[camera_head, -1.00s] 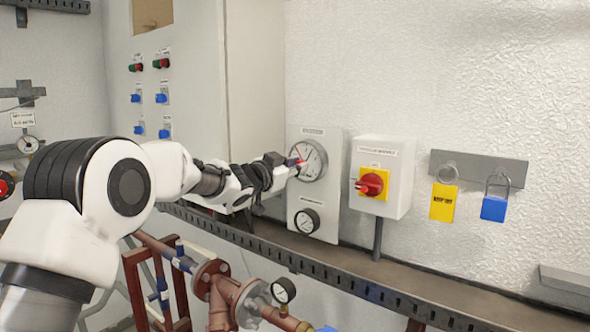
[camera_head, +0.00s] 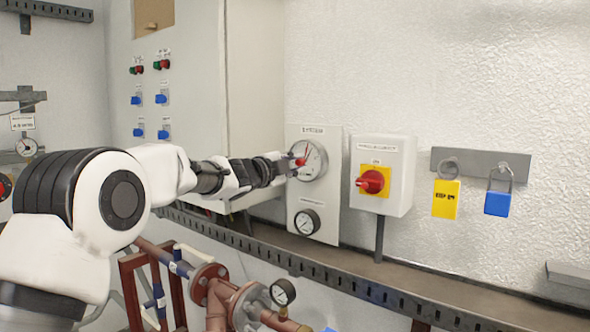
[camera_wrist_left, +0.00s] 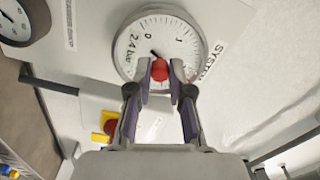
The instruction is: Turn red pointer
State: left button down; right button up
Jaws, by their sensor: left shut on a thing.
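The round white gauge (camera_head: 317,163) with the red pointer (camera_head: 301,162) is on a pale panel on the wall. In the left wrist view the gauge dial (camera_wrist_left: 180,38) fills the top middle, with a thin dark needle and printed numbers. The red pointer's knob (camera_wrist_left: 160,70) sits between the fingertips of my left gripper (camera_wrist_left: 160,76), which is shut on it. In the head view my left gripper (camera_head: 290,166) reaches the gauge from the left, and its fingers hide part of the dial's left side. My right gripper is not in view.
A smaller gauge (camera_head: 306,222) is below on the same panel. To the right are a switch box (camera_head: 398,180) with a red handle, a yellow tag (camera_head: 446,199) and a blue padlock (camera_head: 497,203). A cable tray (camera_head: 350,284) and pipes run below.

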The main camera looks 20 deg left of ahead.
pick_arm(q)
jog(key=shift+r+m+b, duration=0.35)
jog(key=shift+r+m, duration=0.05)
jog(key=shift+m, duration=0.6)
jog(key=c, duration=1.3)
grip_release()
jog(key=shift+c, duration=0.2)
jog(key=shift+o, duration=1.4)
jog(key=shift+w+f, duration=0.1)
jog(key=shift+w, duration=0.05)
jog(key=shift+w+f, duration=0.1)
jog(key=shift+f, duration=0.1)
jog(key=v, duration=1.2)
jog(key=shift+w, duration=0.1)
